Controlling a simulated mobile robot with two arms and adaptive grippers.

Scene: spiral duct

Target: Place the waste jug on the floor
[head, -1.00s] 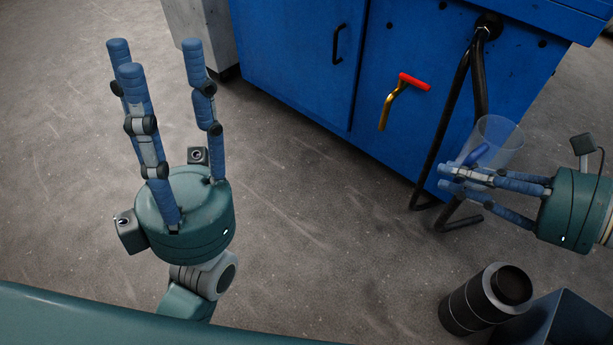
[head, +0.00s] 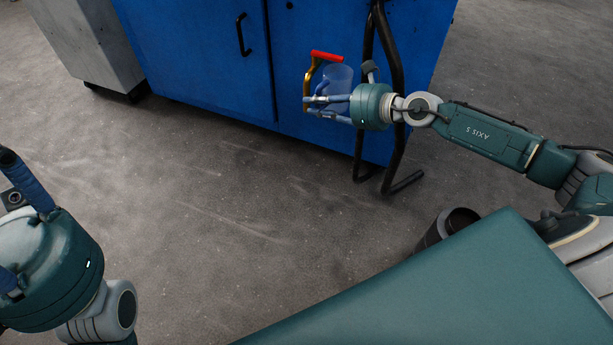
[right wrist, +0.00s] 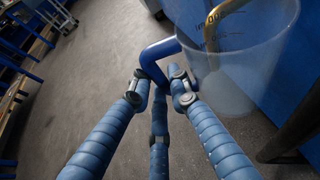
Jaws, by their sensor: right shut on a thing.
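The waste jug (head: 338,76) is a clear, tapered, open-topped container with a blue handle (right wrist: 160,52). My right gripper (head: 316,106) is shut on this handle; its fingers (right wrist: 160,88) close around the handle in the right wrist view. The jug is upright, off the floor, in front of the blue cabinet and beside the brass tap. The tap spout shows through the jug wall in the right wrist view; I cannot tell if it is inside or behind. My left gripper (head: 22,225) is at the left edge, empty, fingers apart, partly cut off.
The brass tap (head: 309,80) with a red handle sticks out of the blue cabinet (head: 200,55). Black hoses (head: 386,100) hang to the floor at right. A dark cylinder (head: 446,226) stands on the floor. The grey floor (head: 220,210) in the middle is clear.

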